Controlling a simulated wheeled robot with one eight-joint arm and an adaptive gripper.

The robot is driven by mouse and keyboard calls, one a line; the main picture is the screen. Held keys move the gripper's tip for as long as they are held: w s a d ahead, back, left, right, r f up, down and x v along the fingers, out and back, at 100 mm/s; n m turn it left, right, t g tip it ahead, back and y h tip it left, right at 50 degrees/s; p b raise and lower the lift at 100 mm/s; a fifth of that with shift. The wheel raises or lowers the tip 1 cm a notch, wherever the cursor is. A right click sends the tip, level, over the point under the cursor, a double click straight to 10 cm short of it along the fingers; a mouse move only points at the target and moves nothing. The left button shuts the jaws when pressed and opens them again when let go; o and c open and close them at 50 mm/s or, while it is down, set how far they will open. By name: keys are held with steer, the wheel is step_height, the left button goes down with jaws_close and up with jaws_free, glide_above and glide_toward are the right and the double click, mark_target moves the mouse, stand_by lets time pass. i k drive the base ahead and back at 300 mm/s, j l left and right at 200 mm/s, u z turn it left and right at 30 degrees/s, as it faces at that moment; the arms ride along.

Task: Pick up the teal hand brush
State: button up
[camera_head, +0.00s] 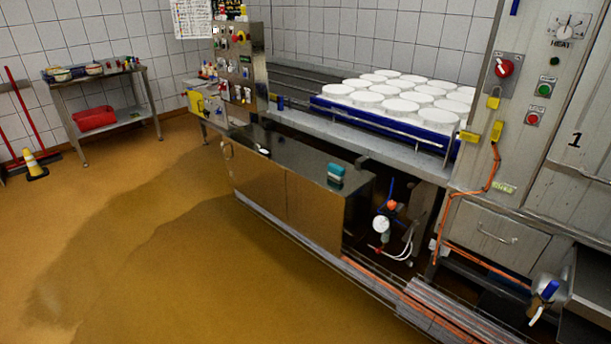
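A small teal hand brush (336,171) rests near the right front corner of a dark, shiny counter top (300,157).
White cheese moulds (438,116) fill a blue-edged tray behind the counter. A control panel (235,65) stands at the counter's left. Valves and a gauge (381,224) sit to the right below. Wet floor (150,240) in front is free; a cone (34,166) stands far left.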

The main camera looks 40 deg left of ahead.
mark_target(335, 171)
steer(key=u, duration=0.4)
steer(key=l+u, duration=0.15)
steer(key=u, duration=0.65)
steer(key=j+z, duration=0.2)
steer(key=z, duration=1.3)
steer(key=l+u, duration=0.1)
steer(key=u, duration=0.9)
steer(key=l+u, duration=0.15)
steer(key=u, duration=0.35)
steer(key=i+l, duration=0.15)
steer(key=l, duration=0.2)
steer(key=i+l, duration=0.15)
steer(key=l, duration=0.15)
steer(key=i+l, duration=0.25)
steer(key=i, duration=0.15)
steer(key=i+l+z, duration=0.15)
steer(key=i, duration=0.3)
steer(key=i+j, duration=0.25)
steer(key=i, duration=0.2)
steer(key=i+j, duration=0.55)
steer(key=i, duration=0.3)
steer(key=z, duration=0.05)
